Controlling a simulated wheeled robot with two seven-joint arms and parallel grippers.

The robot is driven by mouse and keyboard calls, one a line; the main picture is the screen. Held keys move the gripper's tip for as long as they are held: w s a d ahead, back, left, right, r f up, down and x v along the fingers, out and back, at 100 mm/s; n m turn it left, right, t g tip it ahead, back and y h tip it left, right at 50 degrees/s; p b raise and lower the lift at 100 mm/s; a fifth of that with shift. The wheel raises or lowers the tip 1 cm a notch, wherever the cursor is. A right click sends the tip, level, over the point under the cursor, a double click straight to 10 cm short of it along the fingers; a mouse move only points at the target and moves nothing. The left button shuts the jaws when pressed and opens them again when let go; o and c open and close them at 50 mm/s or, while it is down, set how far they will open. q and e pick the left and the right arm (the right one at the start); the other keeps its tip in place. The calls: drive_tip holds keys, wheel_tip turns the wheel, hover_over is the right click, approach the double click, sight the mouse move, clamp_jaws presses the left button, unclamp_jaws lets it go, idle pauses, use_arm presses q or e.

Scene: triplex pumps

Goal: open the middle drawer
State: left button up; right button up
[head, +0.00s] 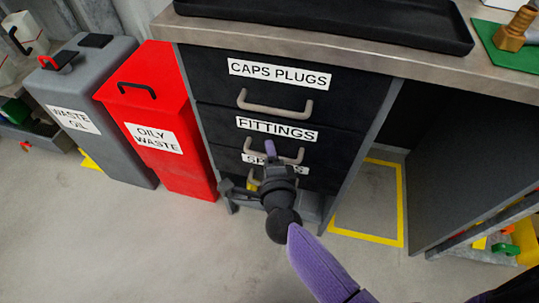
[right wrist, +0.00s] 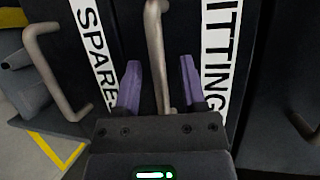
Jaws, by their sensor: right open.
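The middle drawer (head: 222,122), labelled FITTINGS, is in the black drawer unit under the bench and looks shut. Its pale bar handle (head: 290,159) is partly covered by my right gripper (head: 269,160) in the head view. In the right wrist view, this handle (right wrist: 155,45) runs lengthwise between the two purple fingers of my right gripper (right wrist: 160,70). The fingers are open, one on each side of the bar, with a gap to it on both sides. I cannot tell how deep the bar sits between them. My left gripper is not in view.
The CAPS PLUGS drawer (head: 215,85) above looks shut. The SPARES drawer handle (right wrist: 55,75) is close beside my right gripper. A red OILY WASTE bin (head: 150,90) and grey WASTE OIL bin (head: 85,85) stand left. The floor in front is clear.

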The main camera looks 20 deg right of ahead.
clamp_jaws()
idle(1.0)
idle(0.4)
